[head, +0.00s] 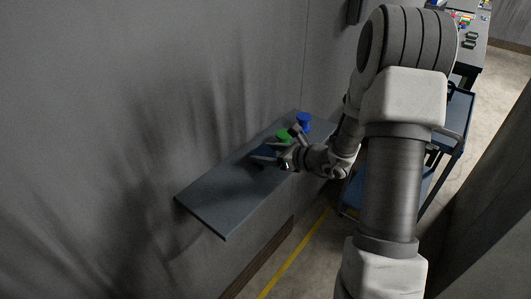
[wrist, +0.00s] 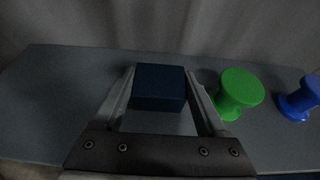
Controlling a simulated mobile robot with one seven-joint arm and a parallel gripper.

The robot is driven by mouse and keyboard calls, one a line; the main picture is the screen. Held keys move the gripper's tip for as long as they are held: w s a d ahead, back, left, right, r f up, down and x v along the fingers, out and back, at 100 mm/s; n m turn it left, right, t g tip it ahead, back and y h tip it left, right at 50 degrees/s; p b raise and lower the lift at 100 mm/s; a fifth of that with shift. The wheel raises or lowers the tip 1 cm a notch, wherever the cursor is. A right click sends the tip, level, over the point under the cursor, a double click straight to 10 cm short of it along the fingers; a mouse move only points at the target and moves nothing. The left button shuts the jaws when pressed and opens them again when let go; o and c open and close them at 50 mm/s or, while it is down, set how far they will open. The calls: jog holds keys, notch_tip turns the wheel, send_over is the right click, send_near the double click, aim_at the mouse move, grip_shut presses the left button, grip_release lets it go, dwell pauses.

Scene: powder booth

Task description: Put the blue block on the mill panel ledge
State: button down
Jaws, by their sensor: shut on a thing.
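The blue block (wrist: 160,88) is a dark blue cube between the two fingers of my gripper (wrist: 161,100) in the wrist view. My gripper is shut on it. In the head view my gripper (head: 274,151) is over the grey ledge (head: 225,203) on the wall, and the block (head: 267,151) is mostly hidden by the fingers. The ledge also fills the lower wrist view (wrist: 50,110). I cannot tell whether the block touches the ledge or is just above it.
A green spool-shaped thing (wrist: 239,93) stands on the ledge just right of my gripper, with a blue one (wrist: 301,99) farther right. The near left part of the ledge is bare. A blue cart (head: 456,135) stands to the right, beyond my arm.

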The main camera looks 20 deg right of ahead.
jog(key=shift+f, duration=0.2)
grip_release()
jog(key=shift+r, duration=0.15)
